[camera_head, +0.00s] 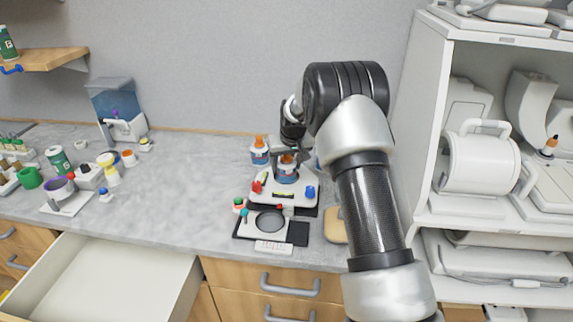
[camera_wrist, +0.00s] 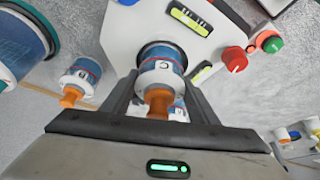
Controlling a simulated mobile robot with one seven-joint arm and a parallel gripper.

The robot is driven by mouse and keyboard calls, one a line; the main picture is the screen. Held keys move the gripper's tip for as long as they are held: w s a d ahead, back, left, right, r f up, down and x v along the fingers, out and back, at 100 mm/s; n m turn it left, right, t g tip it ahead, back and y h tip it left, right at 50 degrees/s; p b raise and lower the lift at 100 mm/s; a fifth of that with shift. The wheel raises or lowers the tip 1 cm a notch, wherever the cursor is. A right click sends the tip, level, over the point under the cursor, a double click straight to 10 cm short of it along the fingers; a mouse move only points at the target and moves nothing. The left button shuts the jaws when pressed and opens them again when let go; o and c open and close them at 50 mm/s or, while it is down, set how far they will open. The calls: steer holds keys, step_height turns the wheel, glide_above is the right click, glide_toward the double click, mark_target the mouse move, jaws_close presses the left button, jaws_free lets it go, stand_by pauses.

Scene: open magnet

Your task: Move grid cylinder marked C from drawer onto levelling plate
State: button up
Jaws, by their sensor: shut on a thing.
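The grid cylinder marked C (camera_wrist: 163,70) has a blue body, a white collar with the letter and an orange top. My gripper (camera_wrist: 158,96) is shut on it, with one dark finger on either side. In the head view, my gripper (camera_head: 288,152) holds the cylinder (camera_head: 287,173) upright over the white levelling plate (camera_head: 262,197). Its base is at the plate's surface or just above; I cannot tell if it touches. The plate (camera_wrist: 120,38) carries yellow-green level vials and a red knob; a blue knob shows in the head view. The open drawer (camera_head: 110,285) is at the lower left.
A similar orange-topped cylinder (camera_head: 259,151) stands behind the plate to the left; it also shows in the wrist view (camera_wrist: 82,78). A black-framed device with a round dish (camera_head: 269,221) is in front. Bottles and cups crowd the left counter. White shelves (camera_head: 428,130) stand right.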

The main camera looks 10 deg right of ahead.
steer(key=shift+f+b, duration=0.3)
steer(key=shift+f, duration=0.05)
steer(key=o, duration=1.4)
steer(key=shift+r, duration=0.1)
